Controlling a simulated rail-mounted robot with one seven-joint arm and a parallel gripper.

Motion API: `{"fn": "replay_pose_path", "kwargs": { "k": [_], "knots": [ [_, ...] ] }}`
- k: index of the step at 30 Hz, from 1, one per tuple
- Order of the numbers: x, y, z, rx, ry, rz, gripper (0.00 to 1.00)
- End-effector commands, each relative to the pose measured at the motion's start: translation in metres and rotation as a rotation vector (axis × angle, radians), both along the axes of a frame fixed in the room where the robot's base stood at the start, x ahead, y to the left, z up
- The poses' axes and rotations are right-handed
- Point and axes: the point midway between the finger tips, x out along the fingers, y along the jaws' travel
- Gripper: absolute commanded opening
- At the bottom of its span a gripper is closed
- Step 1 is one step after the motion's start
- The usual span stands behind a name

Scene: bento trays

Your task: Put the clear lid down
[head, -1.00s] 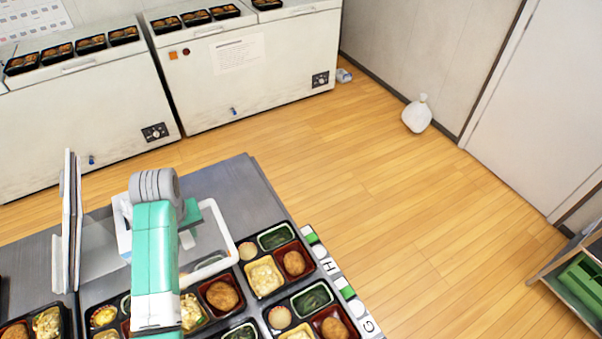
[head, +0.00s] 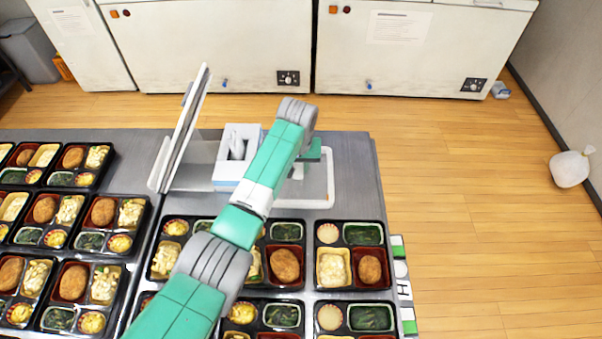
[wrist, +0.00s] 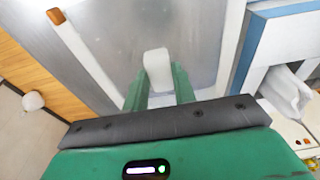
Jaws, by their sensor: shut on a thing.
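The clear lid (head: 323,190) is a see-through panel with a white rounded rim. It shows at the back right of the grey table, behind the bento trays. My gripper (head: 307,158) is over it, partly hidden behind my arm. In the wrist view my gripper's green fingers (wrist: 158,90) are shut on the lid's pale handle (wrist: 157,66). The lid's pale rim strip (wrist: 88,60) runs to the left there, with grey metal tabletop (wrist: 150,25) seen through the panel. I cannot tell whether the lid touches the table.
Filled bento trays (head: 349,287) cover the front and left of the table. A white-and-blue box (head: 222,178) stands left of the lid, beside a leaning upright panel (head: 180,135). White freezers (head: 215,45) line the back. A white bag (head: 570,169) lies on the floor at right.

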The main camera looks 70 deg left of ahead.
Motion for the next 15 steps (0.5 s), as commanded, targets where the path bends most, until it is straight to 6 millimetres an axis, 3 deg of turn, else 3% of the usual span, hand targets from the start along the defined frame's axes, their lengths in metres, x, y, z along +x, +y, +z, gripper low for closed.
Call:
{"fn": "replay_pose_path", "kwargs": {
  "k": [7, 15],
  "knots": [
    [0.0, 0.0, -0.036, -0.001, 0.002, 0.0, 0.12],
    [0.0, 0.0, -0.037, 0.0, 0.0, 0.0, 0.12]
  ]
}}
